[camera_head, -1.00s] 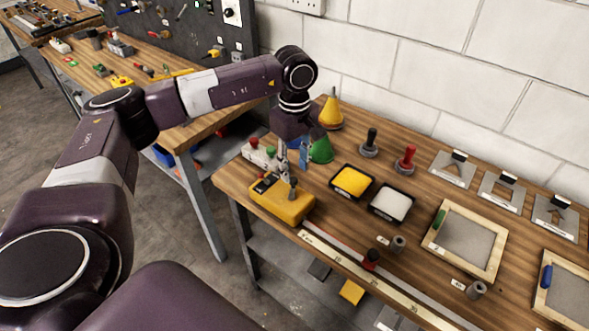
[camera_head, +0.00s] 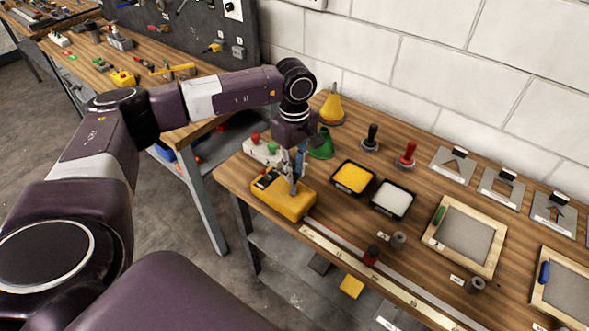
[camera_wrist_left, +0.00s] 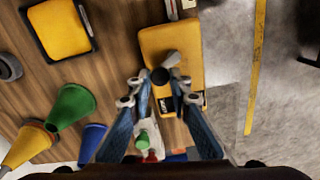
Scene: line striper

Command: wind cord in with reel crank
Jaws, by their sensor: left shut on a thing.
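The yellow cord reel (camera_head: 283,204) is a box at the near left edge of the workbench. It also shows in the left wrist view (camera_wrist_left: 168,42). Its crank has a small dark knob (camera_wrist_left: 160,76) and a grey arm (camera_wrist_left: 171,60) on top of the box. My left gripper (camera_head: 294,184) is above the reel, pointing down, shut on the crank knob. In the left wrist view its two blue-grey fingers (camera_wrist_left: 161,80) stand on either side of the knob. The cord cannot be made out. My right gripper is not in view.
Green (camera_head: 321,144) and yellow (camera_head: 331,107) funnels stand behind the gripper. A yellow tray (camera_head: 353,179) and a white tray (camera_head: 392,199) lie to the right. A ruler strip (camera_head: 345,257) runs along the bench front.

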